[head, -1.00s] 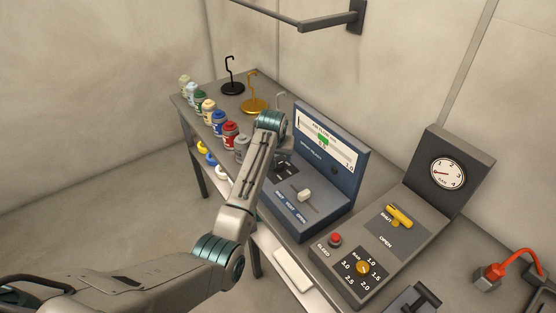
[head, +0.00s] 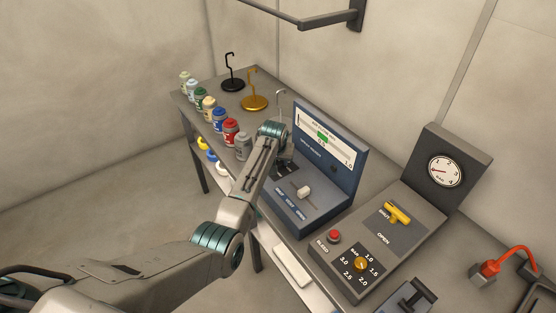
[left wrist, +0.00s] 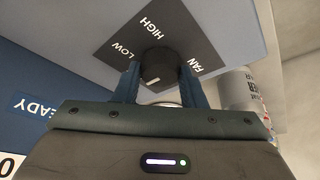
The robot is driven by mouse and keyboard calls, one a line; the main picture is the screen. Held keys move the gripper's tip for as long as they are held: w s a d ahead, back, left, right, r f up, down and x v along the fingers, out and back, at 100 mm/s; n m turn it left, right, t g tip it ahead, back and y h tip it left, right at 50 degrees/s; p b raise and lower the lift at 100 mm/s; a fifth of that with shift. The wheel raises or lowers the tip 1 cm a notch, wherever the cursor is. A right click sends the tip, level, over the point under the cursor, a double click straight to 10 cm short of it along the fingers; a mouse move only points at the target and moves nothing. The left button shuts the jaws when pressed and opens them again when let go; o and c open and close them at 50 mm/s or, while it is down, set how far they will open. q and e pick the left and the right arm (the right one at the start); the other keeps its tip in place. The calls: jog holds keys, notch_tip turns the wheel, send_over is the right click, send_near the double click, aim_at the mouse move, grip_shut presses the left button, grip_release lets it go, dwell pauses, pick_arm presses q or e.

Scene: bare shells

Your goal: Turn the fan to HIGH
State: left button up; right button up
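The fan knob (left wrist: 157,62) is a round dark knob with a white mark near its lower edge in the left wrist view. It sits on a dark plate (left wrist: 180,35) lettered LOW, HIGH and FAN; the mark points away from both LOW and HIGH. My left gripper (left wrist: 159,84) has one blue finger on each side of the knob, very close to it. I cannot see clear contact. In the head view the plate is on the blue console (head: 345,172), partly hidden by my left arm. My right gripper is not in view.
The console also carries a pale slider (head: 304,192). To its right is a grey panel with a yellow handle (head: 397,213), a red button (head: 334,236) and a gauge (head: 446,171). Several paint jars and hook stands, including a gold one (head: 254,103), stand left and behind.

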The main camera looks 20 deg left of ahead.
pick_arm(q)
jog(key=shift+c, duration=0.7)
